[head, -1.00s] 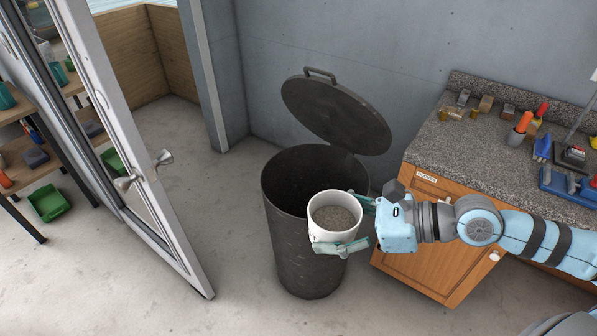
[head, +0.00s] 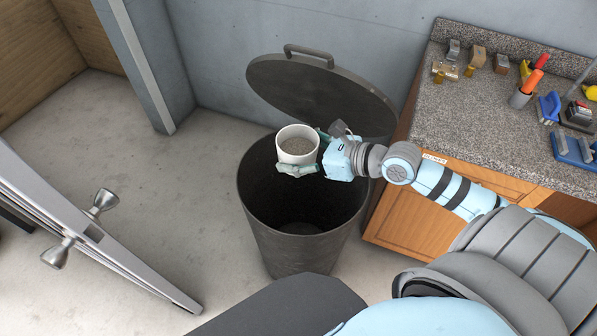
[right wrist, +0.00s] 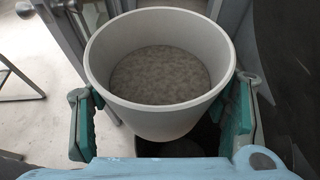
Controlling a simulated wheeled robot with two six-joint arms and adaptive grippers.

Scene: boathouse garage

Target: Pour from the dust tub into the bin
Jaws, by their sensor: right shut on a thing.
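The dust tub (head: 297,158) is a white round tub with grey-brown dust inside. It is upright, over the back part of the bin's opening. My right gripper (head: 308,158) is shut on the tub, its fingers on either side of it. In the right wrist view the tub (right wrist: 160,120) sits between the teal finger pads, with dust well below its rim. The bin (head: 300,250) is a tall dark round can, its lid (head: 325,95) raised at the back. The bin's inside looks dark, and its floor partly shows. My left gripper is not in view.
A wooden cabinet with a granite top (head: 460,125) stands right of the bin, holding tools and small metal parts. An open door (head: 85,230) with knobs is at the left. The floor between door and bin is clear.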

